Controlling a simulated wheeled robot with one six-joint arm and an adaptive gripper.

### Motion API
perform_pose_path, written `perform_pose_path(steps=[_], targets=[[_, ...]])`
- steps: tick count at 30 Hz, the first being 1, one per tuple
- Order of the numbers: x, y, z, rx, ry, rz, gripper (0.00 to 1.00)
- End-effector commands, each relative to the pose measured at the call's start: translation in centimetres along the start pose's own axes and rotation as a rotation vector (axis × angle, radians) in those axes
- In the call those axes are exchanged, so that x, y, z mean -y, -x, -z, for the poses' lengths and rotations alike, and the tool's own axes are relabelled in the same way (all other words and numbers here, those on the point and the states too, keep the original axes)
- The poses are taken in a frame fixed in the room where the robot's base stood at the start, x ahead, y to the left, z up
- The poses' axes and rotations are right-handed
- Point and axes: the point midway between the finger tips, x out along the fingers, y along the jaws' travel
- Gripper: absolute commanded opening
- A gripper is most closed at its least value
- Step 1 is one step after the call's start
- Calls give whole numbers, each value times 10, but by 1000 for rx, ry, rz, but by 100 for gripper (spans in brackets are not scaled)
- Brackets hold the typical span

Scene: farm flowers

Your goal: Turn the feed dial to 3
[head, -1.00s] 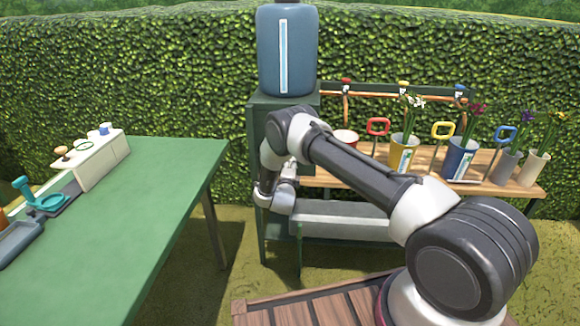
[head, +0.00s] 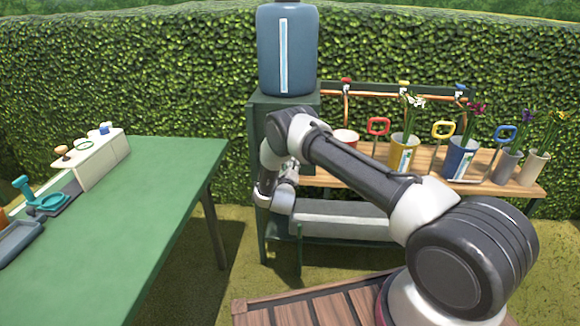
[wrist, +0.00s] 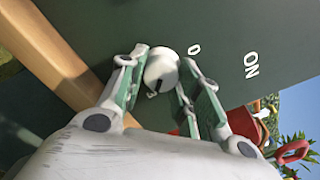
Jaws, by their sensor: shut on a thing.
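The feed dial (wrist: 161,66) is a round white knob on a dark green panel (wrist: 215,25) in the wrist view. My gripper (wrist: 164,58) is shut on it, one finger on each side. A white "0" is printed right of the knob, and larger "ON" lettering lies farther right. A small dark mark shows at the knob's lower edge; I cannot tell its setting.
A blue tank (head: 300,50) stands on the cabinet. A wooden bench (head: 350,180) with flower pots and hand tools is to the right. A green table (head: 150,210) is at the left. Grass lies between the table and cabinet.

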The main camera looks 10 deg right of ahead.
Motion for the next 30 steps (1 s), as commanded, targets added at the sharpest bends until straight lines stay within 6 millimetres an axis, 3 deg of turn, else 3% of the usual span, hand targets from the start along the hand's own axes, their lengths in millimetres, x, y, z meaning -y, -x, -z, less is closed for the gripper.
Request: perform_pose_path(steps=[15, 16, 18, 30], targets=[[2, -2, 1, -2, -20, 4, 9], [2, -2, 1, -2, -20, 4, 38], [2, -2, 1, -2, -19, 3, 51], [0, 4, 0, 0, -17, 0, 54]])
